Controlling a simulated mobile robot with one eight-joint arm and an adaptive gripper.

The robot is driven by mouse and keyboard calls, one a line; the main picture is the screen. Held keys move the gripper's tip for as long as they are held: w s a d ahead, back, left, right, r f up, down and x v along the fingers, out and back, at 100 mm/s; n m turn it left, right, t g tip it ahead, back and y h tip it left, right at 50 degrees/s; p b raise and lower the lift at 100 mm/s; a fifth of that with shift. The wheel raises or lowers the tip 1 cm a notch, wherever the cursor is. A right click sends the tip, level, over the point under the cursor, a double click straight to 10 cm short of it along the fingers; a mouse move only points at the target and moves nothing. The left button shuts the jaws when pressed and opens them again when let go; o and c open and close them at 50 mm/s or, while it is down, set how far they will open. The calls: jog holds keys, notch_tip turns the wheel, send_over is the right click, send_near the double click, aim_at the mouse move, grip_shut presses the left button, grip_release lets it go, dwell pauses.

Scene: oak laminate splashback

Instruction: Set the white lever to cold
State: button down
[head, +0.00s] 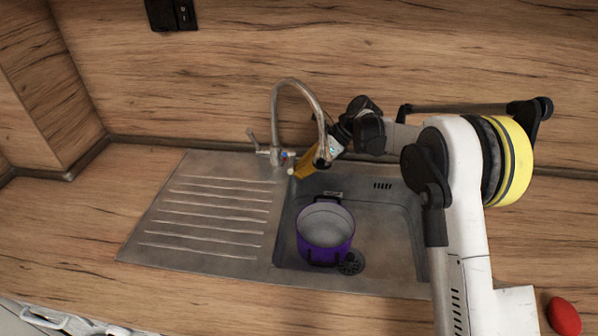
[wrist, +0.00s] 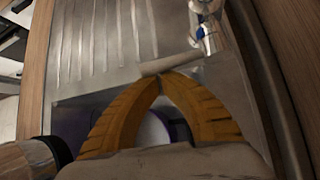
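The metal tap (head: 275,120) stands at the back of the sink, with a high curved spout. In the wrist view the tap body with a blue mark (wrist: 203,27) is beyond my gripper (wrist: 160,76). My yellow fingers meet at their tips with nothing seen between them. A pale bar (wrist: 170,63) lies just past the tips; I cannot tell whether they touch it.
A purple pot (head: 325,238) sits in the sink basin (head: 385,225) beside the drain. The ribbed drainer (head: 205,215) on the left is empty. The wooden splashback (head: 220,80) stands close behind the tap. A red object (head: 563,316) lies at the lower right.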

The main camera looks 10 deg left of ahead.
aim_at(291, 165)
jog(key=shift+r, duration=0.2)
jog(key=shift+w+r+p, duration=0.3)
jog(key=shift+r+p, duration=0.55)
jog(key=shift+r, duration=0.1)
jog(key=shift+w+r+p, duration=0.3)
jog(key=shift+r+p, duration=0.5)
jog(key=shift+r, duration=0.15)
jog(key=shift+w+a+r, duration=0.1)
jog(key=shift+w+r, duration=0.05)
jog(key=shift+r, duration=0.1)
dwell(0.6)
